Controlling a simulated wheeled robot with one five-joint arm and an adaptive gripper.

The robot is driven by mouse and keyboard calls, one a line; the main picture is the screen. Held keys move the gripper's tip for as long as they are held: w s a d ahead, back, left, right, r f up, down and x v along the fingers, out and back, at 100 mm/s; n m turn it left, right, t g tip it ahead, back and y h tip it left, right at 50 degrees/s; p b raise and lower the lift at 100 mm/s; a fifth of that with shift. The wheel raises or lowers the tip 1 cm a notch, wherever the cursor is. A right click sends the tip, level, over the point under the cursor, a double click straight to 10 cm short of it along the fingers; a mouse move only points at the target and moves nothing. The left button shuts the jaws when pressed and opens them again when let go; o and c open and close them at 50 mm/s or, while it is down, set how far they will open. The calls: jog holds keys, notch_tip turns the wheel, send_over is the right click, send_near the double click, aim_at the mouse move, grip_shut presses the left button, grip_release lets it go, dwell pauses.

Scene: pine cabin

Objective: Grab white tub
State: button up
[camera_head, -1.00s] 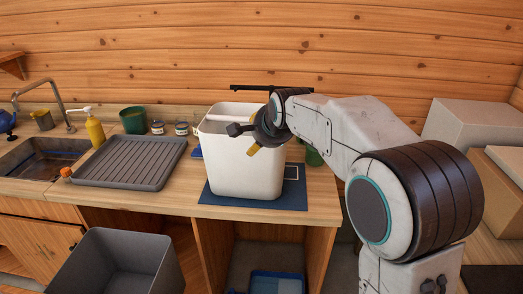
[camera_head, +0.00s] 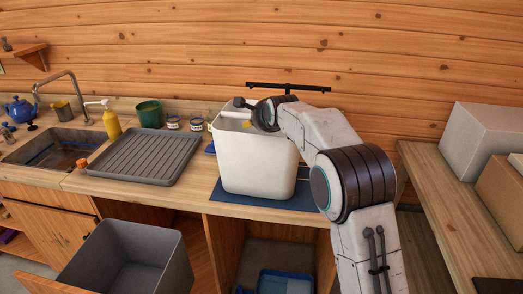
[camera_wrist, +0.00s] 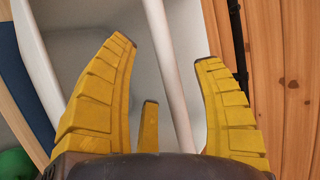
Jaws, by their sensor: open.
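The white tub (camera_head: 255,163) stands upright on a blue mat (camera_head: 240,205) on the wooden counter. Its open top faces up. My gripper (camera_head: 245,116) is at the tub's top, over its opening, with one yellow finger partly showing and the rest hidden by the wrist. In the wrist view, my gripper (camera_wrist: 165,55) has its yellow fingers spread. A white bar (camera_wrist: 166,75) of the tub runs between them, apart from both fingers as far as I can tell. The tub's left rim (camera_wrist: 38,60) lies outside the left finger.
A grey ribbed drying tray (camera_head: 146,158), yellow bottle (camera_head: 112,124) and green pot (camera_head: 150,113) stand left of the tub. A grey bin (camera_head: 125,262) is in front below. A dark rail (camera_head: 290,87) is on the wall behind. A side bench (camera_head: 445,215) holds boxes at right.

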jog(key=shift+p+x, duration=2.25)
jog(key=shift+p, duration=0.2)
jog(key=shift+d, duration=0.15)
jog(key=shift+r, duration=0.1)
grip_shut()
